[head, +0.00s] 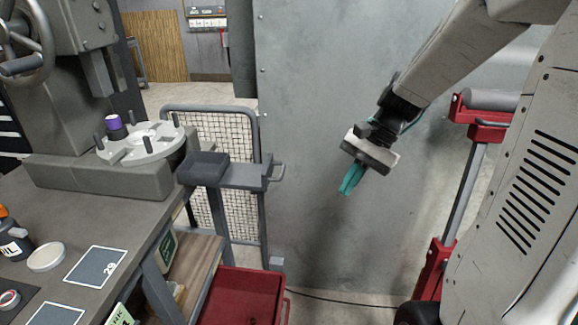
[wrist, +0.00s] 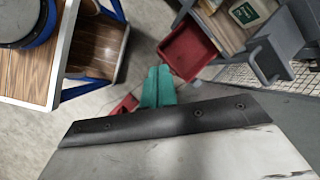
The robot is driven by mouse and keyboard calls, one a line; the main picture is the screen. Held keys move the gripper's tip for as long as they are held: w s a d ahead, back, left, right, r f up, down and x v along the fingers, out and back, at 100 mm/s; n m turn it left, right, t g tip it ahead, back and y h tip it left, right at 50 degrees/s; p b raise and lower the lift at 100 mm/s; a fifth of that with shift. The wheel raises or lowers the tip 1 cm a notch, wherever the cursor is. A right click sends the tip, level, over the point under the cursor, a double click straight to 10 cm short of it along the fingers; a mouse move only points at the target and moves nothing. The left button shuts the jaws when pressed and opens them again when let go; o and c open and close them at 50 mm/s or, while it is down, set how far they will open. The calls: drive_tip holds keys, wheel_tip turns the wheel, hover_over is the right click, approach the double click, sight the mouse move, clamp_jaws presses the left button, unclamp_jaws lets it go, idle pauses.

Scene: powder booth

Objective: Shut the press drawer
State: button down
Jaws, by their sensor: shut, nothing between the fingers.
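The press drawer (head: 243,176) is a grey, shallow box that sticks out to the right beside the press (head: 95,175). Its bar handle (head: 279,172) is at its right end. In the wrist view a grey drawer front with a handle (wrist: 264,62) shows at the upper right. My gripper (head: 350,183) has teal fingers, shut and empty. It hangs in the air to the right of the handle, clearly apart from it, in front of the grey wall. The fingers also show in the wrist view (wrist: 158,86).
A red bin (head: 243,295) stands below the drawer. A mesh panel (head: 190,125) is behind it. The workbench (head: 130,215) is at the left, with dark mats and a bottle. A red and grey stand (head: 460,190) is at the right. Free space lies between handle and gripper.

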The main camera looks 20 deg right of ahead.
drive_tip(key=w+d+f+m+t+y, duration=0.1)
drive_tip(key=w+d+m+t, duration=0.2)
drive_tip(key=w+m, duration=0.35)
drive_tip(key=w+d+f+m+t+y, duration=0.1)
drive_tip(key=w+d+m+t+y, duration=0.15)
drive_tip(key=w+m, duration=0.35)
drive_tip(key=w+r+x, duration=0.1)
drive_tip(key=w+x, duration=0.1)
drive_tip(key=x, duration=1)
drive_tip(key=shift+w+a+r+h, duration=0.15)
drive_tip(key=shift+a+r+h, duration=0.05)
drive_tip(key=shift+a+h, duration=0.25)
drive_tip(key=shift+n, duration=0.25)
